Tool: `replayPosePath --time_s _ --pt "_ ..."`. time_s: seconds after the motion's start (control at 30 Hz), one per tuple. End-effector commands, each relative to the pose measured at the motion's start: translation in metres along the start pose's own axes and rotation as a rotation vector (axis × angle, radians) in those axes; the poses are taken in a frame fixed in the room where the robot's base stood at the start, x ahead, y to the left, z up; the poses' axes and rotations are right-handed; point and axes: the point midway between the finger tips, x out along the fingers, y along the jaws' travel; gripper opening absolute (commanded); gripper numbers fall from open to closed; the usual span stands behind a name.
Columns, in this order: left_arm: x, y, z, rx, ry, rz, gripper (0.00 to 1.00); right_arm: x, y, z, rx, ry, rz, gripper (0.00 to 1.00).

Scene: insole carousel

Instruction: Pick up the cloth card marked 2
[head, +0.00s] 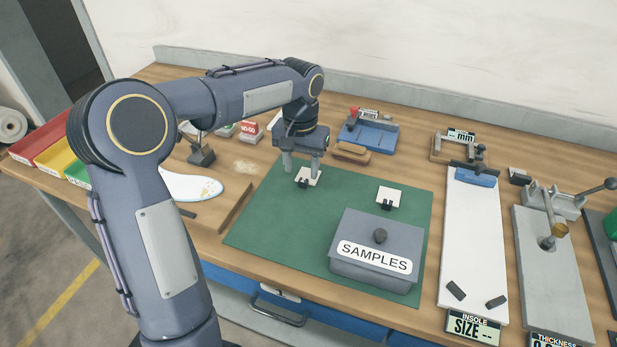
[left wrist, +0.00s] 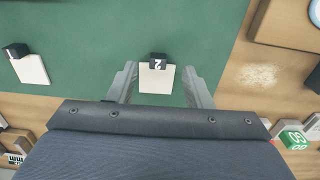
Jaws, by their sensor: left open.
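The cloth card marked 2 (left wrist: 157,78) is a white square with a black tab bearing a 2. It lies on the green mat (head: 265,225). In the head view the card (head: 313,179) shows partly, under my left gripper (head: 301,175). In the left wrist view my left gripper (left wrist: 160,88) is open, with one finger on each side of the card and a gap to each. A second white card with a black tab (head: 389,197) lies to the right on the mat; in the left wrist view this card (left wrist: 31,69) is at the left. My right gripper is not in view.
A grey lidded box labelled SAMPLES (head: 376,250) stands on the mat, in front of the second card. A blue fixture (head: 370,133) and a wooden block (head: 350,153) sit behind the mat. A white insole board (head: 470,240) is at the right. The mat's left front is clear.

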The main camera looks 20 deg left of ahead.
Motion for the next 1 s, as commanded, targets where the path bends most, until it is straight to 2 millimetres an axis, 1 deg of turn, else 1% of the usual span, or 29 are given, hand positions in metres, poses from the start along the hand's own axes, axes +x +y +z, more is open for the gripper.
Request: replayPosePath --time_s 0.03,0.1,0.2,0.33,0.53,0.87,0.9,1.0 --pt "0.009 0.001 0.0 0.0 -0.005 0.0 0.45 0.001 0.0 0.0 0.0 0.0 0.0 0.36" --pt "0.021 0.003 -0.001 -0.001 -0.006 -0.001 0.45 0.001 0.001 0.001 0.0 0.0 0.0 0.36" --pt "0.033 0.003 -0.001 0.0 -0.004 -0.001 0.45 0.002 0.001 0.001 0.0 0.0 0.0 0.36" --pt "0.04 0.003 -0.001 -0.001 -0.001 0.0 0.45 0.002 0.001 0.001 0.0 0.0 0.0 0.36" --pt "0.04 0.003 -0.001 -0.001 0.0 0.0 0.45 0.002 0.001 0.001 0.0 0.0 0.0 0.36" --pt "0.039 0.003 -0.001 -0.001 0.0 0.0 0.02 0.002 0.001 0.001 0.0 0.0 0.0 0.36" --pt "0.039 0.003 -0.001 -0.001 0.0 0.0 0.0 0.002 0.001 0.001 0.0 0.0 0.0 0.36" --pt "0.039 0.003 -0.001 -0.001 0.0 0.0 0.0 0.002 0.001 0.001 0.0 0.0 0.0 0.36"
